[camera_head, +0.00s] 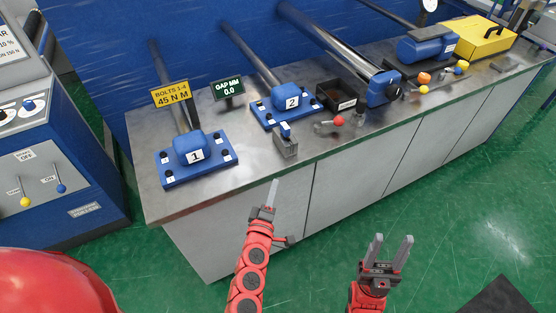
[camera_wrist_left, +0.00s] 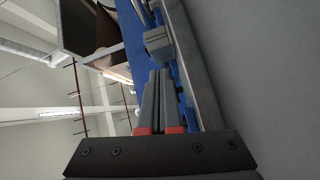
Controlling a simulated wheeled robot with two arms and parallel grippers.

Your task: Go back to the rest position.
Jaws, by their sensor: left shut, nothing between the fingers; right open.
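My left gripper (camera_head: 272,194) is in front of the bench's front edge in the head view, with its fingers together and nothing held. In the left wrist view its two fingers (camera_wrist_left: 159,95) lie side by side, with no object between them. My right gripper (camera_head: 392,243) is further right over the green floor, with its two fingers apart and empty. Neither gripper touches anything on the bench.
The metal bench (camera_head: 240,168) carries blue block 1 (camera_head: 195,156), blue block 2 (camera_head: 285,104), a small grey block (camera_head: 287,147), a red-knobbed lever (camera_head: 338,121), a dark bin (camera_head: 338,96) and a yellow case (camera_head: 485,38). A blue control cabinet (camera_head: 90,210) stands left. Green floor (camera_head: 455,215) is free at right.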

